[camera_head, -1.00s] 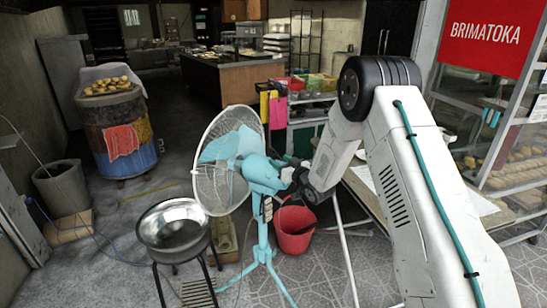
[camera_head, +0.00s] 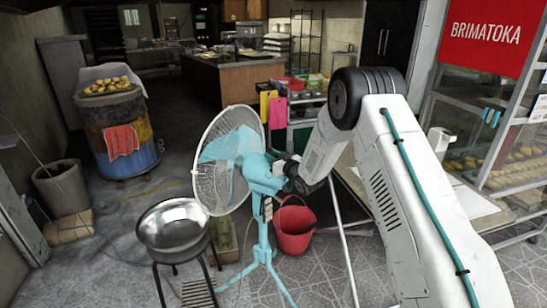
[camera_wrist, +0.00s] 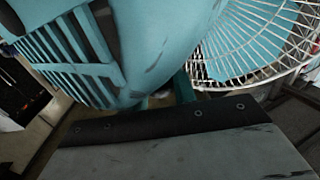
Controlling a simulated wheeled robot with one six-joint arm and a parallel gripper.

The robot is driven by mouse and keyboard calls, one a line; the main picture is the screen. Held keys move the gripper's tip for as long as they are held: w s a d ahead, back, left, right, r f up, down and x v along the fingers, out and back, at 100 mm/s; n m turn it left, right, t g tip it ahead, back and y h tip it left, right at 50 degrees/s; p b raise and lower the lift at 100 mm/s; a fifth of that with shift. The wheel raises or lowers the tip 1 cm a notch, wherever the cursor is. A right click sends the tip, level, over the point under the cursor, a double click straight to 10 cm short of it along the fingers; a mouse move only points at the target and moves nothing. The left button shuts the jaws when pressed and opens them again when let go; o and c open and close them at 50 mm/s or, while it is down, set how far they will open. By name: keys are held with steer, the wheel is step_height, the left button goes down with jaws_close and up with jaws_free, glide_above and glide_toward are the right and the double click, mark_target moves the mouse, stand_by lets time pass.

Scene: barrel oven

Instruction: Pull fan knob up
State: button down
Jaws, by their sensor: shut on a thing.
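The teal standing fan (camera_head: 262,215) has a white wire cage (camera_head: 222,160) facing left and a teal motor housing (camera_head: 262,172). My gripper (camera_head: 283,168) is at the back right of this housing. The housing fills the upper left of the wrist view (camera_wrist: 150,45), with slatted vents (camera_wrist: 60,55), and the cage shows at upper right (camera_wrist: 255,45). My gripper is shut on the fan knob at the housing. The knob and the fingertips are largely hidden, so the exact grip cannot be seen.
A metal bowl on a stand (camera_head: 172,230) is left of the fan. A red bucket (camera_head: 294,228) stands just right of the fan's pole. A table (camera_head: 465,205) and glass display case (camera_head: 515,150) are at right. The barrel oven (camera_head: 120,130) is at back left.

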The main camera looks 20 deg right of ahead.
steer(key=shift+r, duration=0.8)
steer(key=c, duration=1.1)
jaws_free()
steer(key=shift+c, duration=0.2)
steer(key=v, duration=0.7)
steer(key=shift+s+d, duration=0.15)
steer(key=shift+s, duration=0.25)
